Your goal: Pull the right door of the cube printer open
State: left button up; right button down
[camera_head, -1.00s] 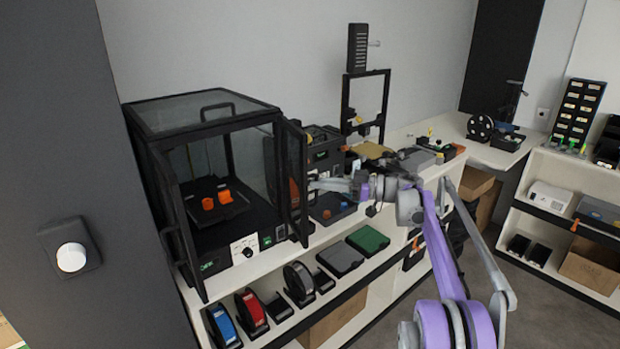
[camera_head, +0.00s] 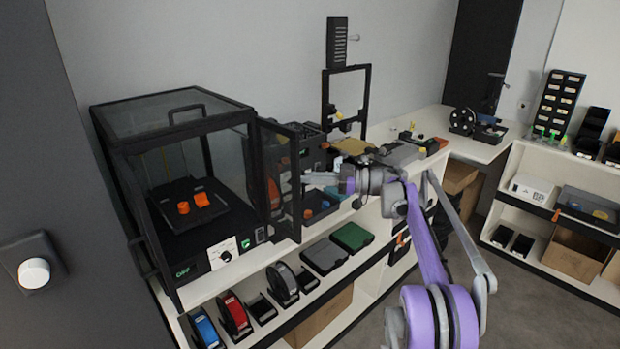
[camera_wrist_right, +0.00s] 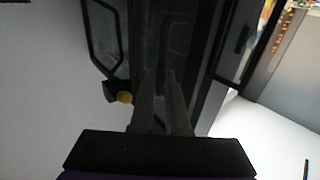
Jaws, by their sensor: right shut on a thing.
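The cube printer (camera_head: 183,110) is a black-framed box with clear panels, standing on the white shelf unit at left. Its right door (camera_head: 279,185) stands swung out from the front right post, partly open. My left gripper is not in view.
Orange parts (camera_head: 193,204) lie on the plate inside the printer. An open-frame printer (camera_head: 345,100) and other devices stand right of the door along the counter. Spools (camera_head: 284,284) and trays (camera_head: 351,237) fill the shelf below. The floor in front is clear.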

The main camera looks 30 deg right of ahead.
jog(key=shift+a, duration=0.2)
jog(key=c, duration=1.2)
grip_release()
jog(key=shift+w+a, duration=0.1)
jog(key=shift+w, duration=0.05)
jog(key=shift+o, duration=1.4)
jog(key=shift+w+f, duration=0.1)
jog(key=shift+w, duration=0.05)
jog(key=v, duration=1.1)
jog(key=shift+b, duration=0.45)
